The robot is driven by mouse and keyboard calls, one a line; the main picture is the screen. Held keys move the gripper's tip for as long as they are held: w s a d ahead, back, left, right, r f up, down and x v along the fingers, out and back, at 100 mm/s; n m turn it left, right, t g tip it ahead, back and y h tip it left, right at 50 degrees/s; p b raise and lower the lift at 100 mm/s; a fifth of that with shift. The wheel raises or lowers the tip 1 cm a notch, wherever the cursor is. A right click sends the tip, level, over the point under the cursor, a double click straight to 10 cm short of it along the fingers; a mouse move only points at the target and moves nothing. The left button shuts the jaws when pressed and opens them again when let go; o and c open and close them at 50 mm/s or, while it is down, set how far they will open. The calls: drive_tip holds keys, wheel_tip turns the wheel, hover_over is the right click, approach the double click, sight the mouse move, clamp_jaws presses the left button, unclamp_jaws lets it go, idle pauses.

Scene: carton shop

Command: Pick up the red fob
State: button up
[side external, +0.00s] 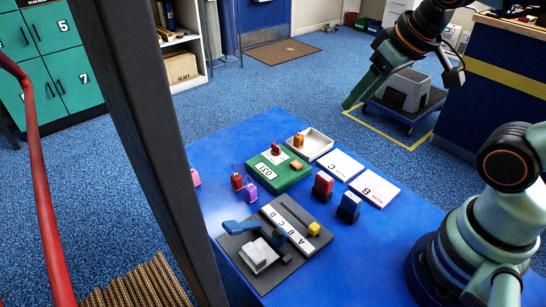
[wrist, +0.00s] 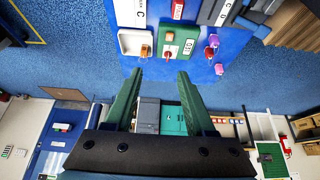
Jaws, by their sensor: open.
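The red fob (side external: 237,182) lies on the blue table, left of the green box, with a small loop at its top. It also shows in the wrist view (wrist: 214,41), toward the upper right. A purple fob (side external: 250,191) is close beside it, and a pink fob (side external: 195,177) is partly hidden behind the dark post. My gripper (side external: 352,100) is raised beyond the table's far edge, well away from the red fob. In the wrist view its two green fingers (wrist: 159,74) are spread apart with nothing between them.
A green box (side external: 267,183) bearing a red piece and an orange piece stands near the fob. A dark post (side external: 150,130) crosses the side view.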

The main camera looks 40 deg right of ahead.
drive_tip(key=shift+c, duration=0.8)
drive_tip(key=n+g, duration=0.6)
drive_tip(key=n, duration=1.2)
hover_over(235, 177)
drive_tip(key=f, duration=1.8)
drive_tip(key=shift+w+a+f, duration=0.1)
drive_tip(key=shift+w+a, duration=0.05)
drive_tip(key=shift+a, duration=0.2)
drive_tip(key=shift+d+f, duration=0.2)
drive_tip(key=shift+f, duration=1.2)
drive_tip(key=shift+d+f, duration=0.15)
drive_tip(key=shift+f, duration=1.2)
clamp_jaws()
